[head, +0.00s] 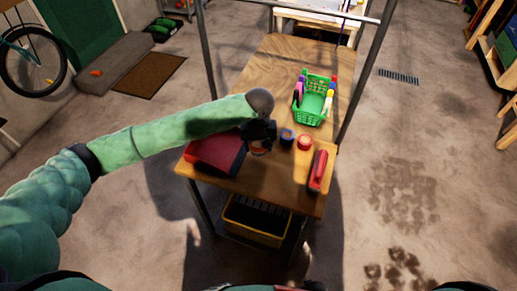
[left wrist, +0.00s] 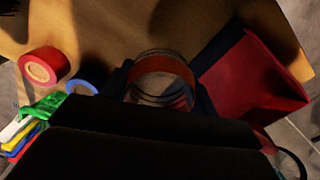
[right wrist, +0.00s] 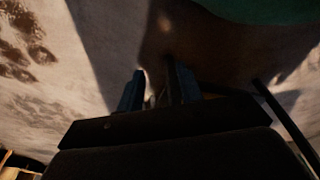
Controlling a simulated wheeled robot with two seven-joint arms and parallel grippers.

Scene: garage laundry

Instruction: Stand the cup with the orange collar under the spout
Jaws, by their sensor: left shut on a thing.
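The cup with the orange collar (left wrist: 162,68) is in my left gripper (left wrist: 162,88), whose dark fingers are on both sides of it. The cup looks clear, with a reddish-orange band. In the head view it shows only in small part (head: 259,151), below the left gripper (head: 259,133), over the near part of the wooden table. A red box-like object (head: 212,152) with a dark side is just left of the cup. I cannot make out a spout. My right gripper (right wrist: 157,92) has its fingers apart with nothing visible between them, away from the tabletop.
On the table (head: 278,72), a blue roll (head: 287,136) and a red roll (head: 305,142) are right of the cup. A red long object (head: 318,172) lies near the right edge. A green basket (head: 314,103) with colourful items stands farther back. A yellow crate (head: 254,222) is underneath.

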